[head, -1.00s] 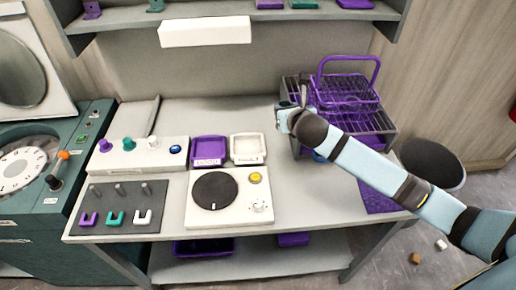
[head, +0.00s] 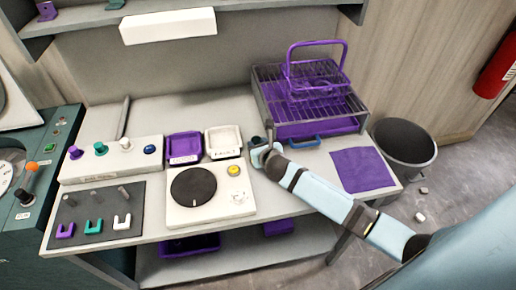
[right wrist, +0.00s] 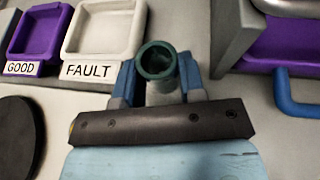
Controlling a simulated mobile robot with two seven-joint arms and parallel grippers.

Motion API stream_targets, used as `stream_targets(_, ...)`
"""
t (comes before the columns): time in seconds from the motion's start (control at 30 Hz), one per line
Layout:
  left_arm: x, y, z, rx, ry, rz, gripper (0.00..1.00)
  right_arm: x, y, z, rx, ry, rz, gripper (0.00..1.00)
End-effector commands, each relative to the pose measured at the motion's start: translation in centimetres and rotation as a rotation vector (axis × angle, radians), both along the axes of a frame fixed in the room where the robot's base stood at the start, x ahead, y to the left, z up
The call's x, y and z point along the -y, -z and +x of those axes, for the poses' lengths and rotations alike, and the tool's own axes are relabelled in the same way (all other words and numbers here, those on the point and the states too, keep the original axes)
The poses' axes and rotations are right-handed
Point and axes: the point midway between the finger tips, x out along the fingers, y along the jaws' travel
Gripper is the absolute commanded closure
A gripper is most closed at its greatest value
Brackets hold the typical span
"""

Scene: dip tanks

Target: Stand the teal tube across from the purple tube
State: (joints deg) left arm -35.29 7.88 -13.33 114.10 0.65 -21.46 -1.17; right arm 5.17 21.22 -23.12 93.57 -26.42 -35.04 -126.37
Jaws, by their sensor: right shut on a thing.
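The teal tube (right wrist: 157,62) is held upright or nearly so between the fingers of my right gripper (right wrist: 157,85), its open round mouth toward the wrist camera. In the head view my right gripper (head: 262,150) is above the bench, right of the white box with the black disc (head: 193,185), and the tube shows only as a small dark shape (head: 269,129). I cannot make out a purple tube in either view. My left gripper is not in view.
A purple tray (head: 184,147) marked GOOD and a white tray (head: 222,142) marked FAULT stand left of the gripper. A wire rack (head: 262,98) with a purple handled basket (head: 290,62) stands behind right. A purple mat (head: 361,170) lies at right, beside a bin (head: 404,142).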

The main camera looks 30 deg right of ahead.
Motion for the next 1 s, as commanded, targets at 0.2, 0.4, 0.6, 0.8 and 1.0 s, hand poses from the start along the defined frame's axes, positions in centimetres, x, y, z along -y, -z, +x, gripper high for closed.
stream_targets(0.2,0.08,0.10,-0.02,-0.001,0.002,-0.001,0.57,0.01,1.36,-0.02,0.000,0.000,0.000,0.87)
stream_targets(0.4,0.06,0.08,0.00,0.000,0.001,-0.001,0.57,0.00,1.38,-0.02,0.000,0.000,-0.001,0.87)
stream_targets(0.6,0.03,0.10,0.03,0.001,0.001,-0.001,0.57,-0.03,1.60,-0.03,0.000,0.000,0.000,0.40)
stream_targets(0.8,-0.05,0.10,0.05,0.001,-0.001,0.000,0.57,-0.02,1.59,-0.02,0.000,0.000,0.000,0.37)
stream_targets(1.0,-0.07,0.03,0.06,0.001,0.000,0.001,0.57,-0.03,1.14,-0.51,0.000,-0.002,-0.001,0.37)
